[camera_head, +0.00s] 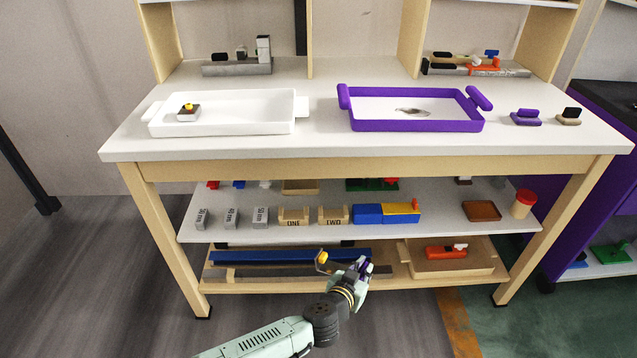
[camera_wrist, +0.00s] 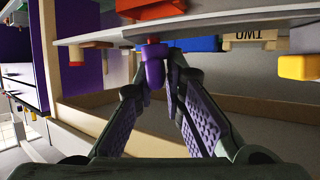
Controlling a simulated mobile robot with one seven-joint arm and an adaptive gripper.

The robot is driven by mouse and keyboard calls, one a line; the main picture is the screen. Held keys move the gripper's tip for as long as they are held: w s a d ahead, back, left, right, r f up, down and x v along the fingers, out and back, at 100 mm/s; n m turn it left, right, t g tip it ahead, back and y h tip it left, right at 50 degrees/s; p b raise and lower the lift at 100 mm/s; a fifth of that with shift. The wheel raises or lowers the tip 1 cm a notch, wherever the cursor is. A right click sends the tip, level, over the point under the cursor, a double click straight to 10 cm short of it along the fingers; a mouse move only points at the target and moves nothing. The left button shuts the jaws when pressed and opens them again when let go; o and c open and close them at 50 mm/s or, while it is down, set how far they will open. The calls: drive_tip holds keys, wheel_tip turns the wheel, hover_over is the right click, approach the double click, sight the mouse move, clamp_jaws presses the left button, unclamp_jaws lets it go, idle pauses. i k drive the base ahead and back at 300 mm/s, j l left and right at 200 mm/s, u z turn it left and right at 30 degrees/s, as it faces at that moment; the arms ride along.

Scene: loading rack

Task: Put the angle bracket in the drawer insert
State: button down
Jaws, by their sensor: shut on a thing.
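My gripper (camera_head: 358,266) is low in front of the rack, near the lowest shelf. In the wrist view its two fingers (camera_wrist: 167,82) come together around a small smooth purple piece (camera_wrist: 154,68), which shows a red end. Only part of this piece shows, and I cannot tell whether it is the angle bracket. A small angled tan piece with a yellow knob (camera_head: 323,258) shows just left of the gripper; a yellow knob (camera_wrist: 298,67) also shows right of the fingers in the wrist view. I cannot make out which thing is the drawer insert.
A white tray (camera_head: 240,127) and a purple-rimmed tray (camera_head: 415,126) stand on the tabletop. The middle shelf (camera_head: 300,235) holds marked blocks, a blue-and-yellow block and a red-lidded jar (camera_head: 523,204). A wooden tray (camera_head: 455,268) sits on the lowest shelf. The tabletop between the trays is clear.

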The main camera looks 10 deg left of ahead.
sight(246, 121)
drive_tip(key=i+l+u, duration=0.1)
drive_tip(key=i, duration=0.15)
drive_tip(key=i+l, duration=0.15)
drive_tip(key=i, duration=0.15)
drive_tip(key=u, duration=1.35)
